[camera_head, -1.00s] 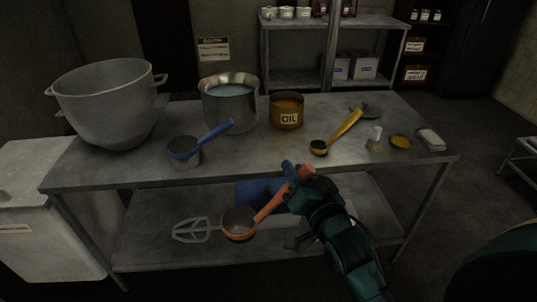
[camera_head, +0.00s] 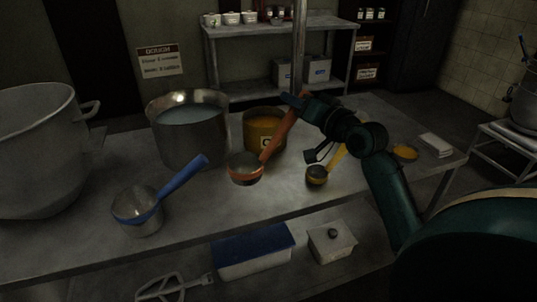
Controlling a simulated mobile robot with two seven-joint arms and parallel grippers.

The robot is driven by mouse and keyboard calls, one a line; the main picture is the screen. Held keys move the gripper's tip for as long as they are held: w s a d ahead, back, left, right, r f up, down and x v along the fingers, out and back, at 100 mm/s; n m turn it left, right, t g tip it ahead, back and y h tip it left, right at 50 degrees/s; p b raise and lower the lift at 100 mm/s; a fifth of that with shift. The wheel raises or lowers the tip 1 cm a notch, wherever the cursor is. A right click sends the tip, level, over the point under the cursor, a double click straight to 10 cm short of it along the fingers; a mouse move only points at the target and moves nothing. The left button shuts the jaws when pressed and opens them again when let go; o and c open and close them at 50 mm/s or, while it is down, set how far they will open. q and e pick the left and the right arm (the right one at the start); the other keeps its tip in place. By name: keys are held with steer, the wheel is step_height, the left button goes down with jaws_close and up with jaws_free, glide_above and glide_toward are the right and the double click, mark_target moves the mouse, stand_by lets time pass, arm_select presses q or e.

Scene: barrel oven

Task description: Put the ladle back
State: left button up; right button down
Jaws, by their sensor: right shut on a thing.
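An orange-handled ladle (camera_head: 246,172) is in my right gripper (camera_head: 300,112). The gripper is shut on the upper part of its handle, and the bowl hangs down to the left, over the metal table (camera_head: 215,200). I cannot tell whether the bowl touches the tabletop. A blue-handled ladle (camera_head: 140,208) sits at the table's left front. A smaller yellow-handled ladle (camera_head: 317,175) lies to the right, partly hidden by my arm. The oil pot (camera_head: 262,128) stands behind the held ladle, which covers part of its label. My left gripper is not in view.
A large grey pot (camera_head: 35,150) stands at the left and a pot of pale liquid (camera_head: 186,140) at the back. A yellow dish (camera_head: 405,152) and a folded cloth (camera_head: 436,145) lie at the right. Below are a blue-lidded box (camera_head: 253,250) and a lidded white container (camera_head: 332,242).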

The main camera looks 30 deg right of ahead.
step_height(320, 180, down, 2)
steer(key=shift+s, duration=0.1)
step_height(320, 180, down, 5)
steer(key=shift+r+b, duration=0.1)
steer(key=shift+b, duration=0.5)
steer(key=c, duration=1.2)
jaws_free()
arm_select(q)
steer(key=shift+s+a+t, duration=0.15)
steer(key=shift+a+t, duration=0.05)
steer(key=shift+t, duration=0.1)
